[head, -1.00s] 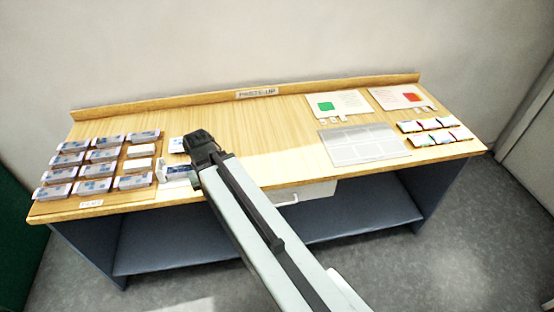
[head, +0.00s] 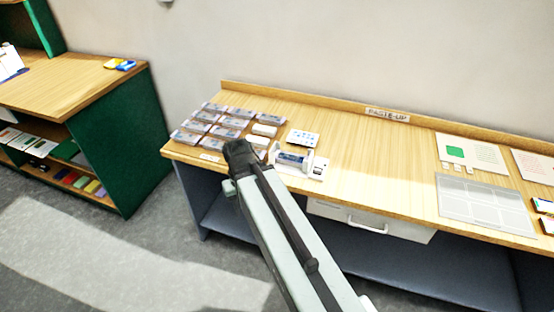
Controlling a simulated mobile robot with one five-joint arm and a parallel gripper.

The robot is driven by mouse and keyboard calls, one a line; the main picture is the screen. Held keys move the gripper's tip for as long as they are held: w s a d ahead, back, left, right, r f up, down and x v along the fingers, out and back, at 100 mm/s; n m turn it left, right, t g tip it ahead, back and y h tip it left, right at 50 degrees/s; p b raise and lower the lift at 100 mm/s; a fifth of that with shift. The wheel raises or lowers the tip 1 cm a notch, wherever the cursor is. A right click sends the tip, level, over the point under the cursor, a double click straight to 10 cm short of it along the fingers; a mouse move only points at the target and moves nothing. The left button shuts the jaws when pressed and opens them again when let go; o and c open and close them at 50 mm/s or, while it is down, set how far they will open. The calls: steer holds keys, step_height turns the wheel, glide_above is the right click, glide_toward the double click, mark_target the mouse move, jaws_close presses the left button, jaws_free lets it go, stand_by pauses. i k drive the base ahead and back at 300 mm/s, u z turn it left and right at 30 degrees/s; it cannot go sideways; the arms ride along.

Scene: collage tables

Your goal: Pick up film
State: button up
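No thing in view is plainly marked as film. A small white holder with a blue roll-like piece (head: 291,158) sits near the front edge of the wooden paste-up table (head: 375,160). A grey, clear-looking gridded sheet (head: 484,204) lies flat further right. I cannot tell which of these is the film. My gripper (head: 238,149) is dark and seen from behind, over the table's front left part. In the picture it is left of the white holder, apart from it. Its fingers are hidden, so its opening does not show.
Several small packs (head: 228,122) stand in rows at the table's left. Cards with a green square (head: 470,153) lie at the right. A green cabinet (head: 120,140) stands left, with open floor between.

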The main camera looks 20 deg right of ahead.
mark_target(294, 158)
steer(key=u, duration=0.1)
steer(key=i, duration=0.65)
steer(key=u, duration=0.85)
